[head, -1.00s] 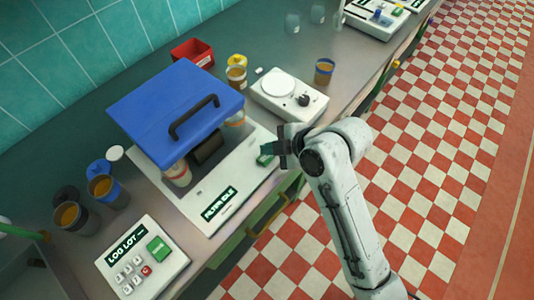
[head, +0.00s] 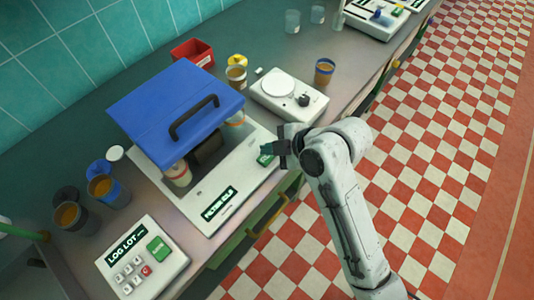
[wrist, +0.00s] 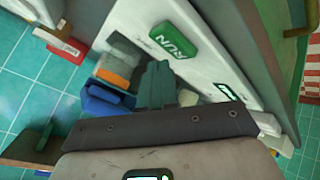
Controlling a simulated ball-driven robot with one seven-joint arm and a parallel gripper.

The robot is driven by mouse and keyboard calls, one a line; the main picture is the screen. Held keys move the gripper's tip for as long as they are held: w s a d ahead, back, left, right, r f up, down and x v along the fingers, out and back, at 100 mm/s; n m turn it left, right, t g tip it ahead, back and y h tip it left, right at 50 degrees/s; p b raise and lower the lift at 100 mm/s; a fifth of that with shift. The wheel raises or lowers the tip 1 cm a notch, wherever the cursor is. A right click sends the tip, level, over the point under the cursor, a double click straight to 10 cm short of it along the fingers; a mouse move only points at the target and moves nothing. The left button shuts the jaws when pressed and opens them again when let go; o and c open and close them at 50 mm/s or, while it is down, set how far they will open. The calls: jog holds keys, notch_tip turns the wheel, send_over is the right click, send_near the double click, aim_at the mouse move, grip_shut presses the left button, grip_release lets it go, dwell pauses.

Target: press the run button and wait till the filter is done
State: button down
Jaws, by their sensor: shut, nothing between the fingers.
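The filter machine (head: 232,188) is a pale box with a blue lid (head: 175,110) that has a black handle. Its small display (head: 219,201) is lit, with text too blurred to read surely. The green run button (head: 265,159) is at the machine's right end; the wrist view shows it with "RUN" on it (wrist: 175,40). My gripper (head: 279,150) is beside the button. In the wrist view, its dark green fingers (wrist: 157,72) are together and empty, their tips close to the button's edge. I cannot tell whether they touch it.
A keypad box (head: 142,257) reading "LOG LOT" stands at the front left, by jars of amber liquid (head: 108,191). A white scale-like device (head: 288,96), an amber cup (head: 324,71) and a red bin (head: 193,53) stand behind. The checkered floor is clear at right.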

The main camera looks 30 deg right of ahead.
aim_at(270, 158)
jog(key=shift+f, duration=0.15)
jog(key=shift+f, duration=0.3)
jog(key=shift+f+b, duration=0.4)
jog(key=shift+f, duration=0.05)
dwell(1.2)
jog(key=shift+r, duration=0.15)
jog(key=shift+r+p, duration=0.75)
jog(key=shift+p, duration=0.2)
notch_tip(270, 158, up, 5)
jog(key=p, duration=0.4)
jog(key=shift+p, duration=0.35)
